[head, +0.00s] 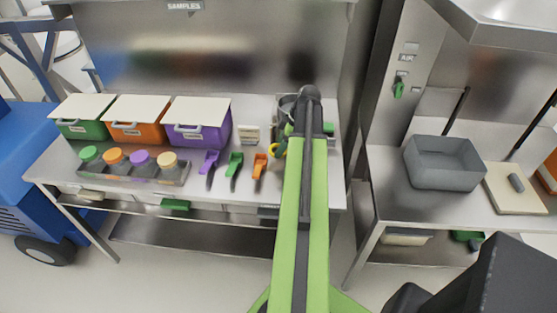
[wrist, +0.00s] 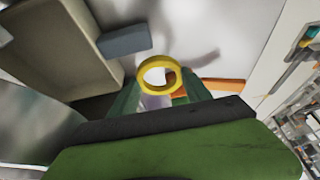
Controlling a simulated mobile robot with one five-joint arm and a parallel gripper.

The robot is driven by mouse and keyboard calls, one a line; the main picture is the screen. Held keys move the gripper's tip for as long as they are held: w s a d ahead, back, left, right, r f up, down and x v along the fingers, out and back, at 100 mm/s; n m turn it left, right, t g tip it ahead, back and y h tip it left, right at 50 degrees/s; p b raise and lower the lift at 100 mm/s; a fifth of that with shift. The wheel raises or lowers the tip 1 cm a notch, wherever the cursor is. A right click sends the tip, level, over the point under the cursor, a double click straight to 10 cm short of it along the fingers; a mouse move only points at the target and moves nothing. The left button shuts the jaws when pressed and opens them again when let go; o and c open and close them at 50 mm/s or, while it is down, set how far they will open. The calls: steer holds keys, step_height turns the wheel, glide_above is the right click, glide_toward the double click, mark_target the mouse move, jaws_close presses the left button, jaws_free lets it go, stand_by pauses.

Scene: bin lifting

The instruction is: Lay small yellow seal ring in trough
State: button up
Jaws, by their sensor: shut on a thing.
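The small yellow seal ring (wrist: 142,82) is in the wrist view, held between the green fingers of my gripper (wrist: 160,93). A bit of yellow ring also shows in the head view (head: 279,149), beside my arm. My gripper (head: 284,143) is shut on the ring, above the right end of the bench and mostly hidden behind my arm. A pale open container (wrist: 50,50) fills the upper left of the wrist view. I cannot tell whether it is the trough.
Green (head: 80,117), orange (head: 135,120) and purple (head: 200,125) bins stand on the bench, with a rack of lidded jars (head: 130,168) in front. Several coloured tools lie nearby. A grey bin (head: 440,175) stands on the right table. A grey-blue block (wrist: 124,41) shows beside the pale container.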

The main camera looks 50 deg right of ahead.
mark_target(277, 160)
step_height(277, 160, down, 4)
steer(key=b, duration=0.4)
steer(key=shift+w+f, duration=0.1)
steer(key=shift+f, duration=0.1)
steer(key=shift+r, duration=0.2)
steer(key=shift+f, duration=0.15)
steer(key=o, duration=1.3)
steer(key=shift+r+p, duration=0.4)
steer(key=shift+r, duration=0.05)
steer(key=p+v, duration=1)
steer(key=v, duration=0.1)
steer(key=shift+s+d+r, duration=0.1)
steer(key=shift+s+r, duration=0.05)
steer(key=shift+s, duration=0.05)
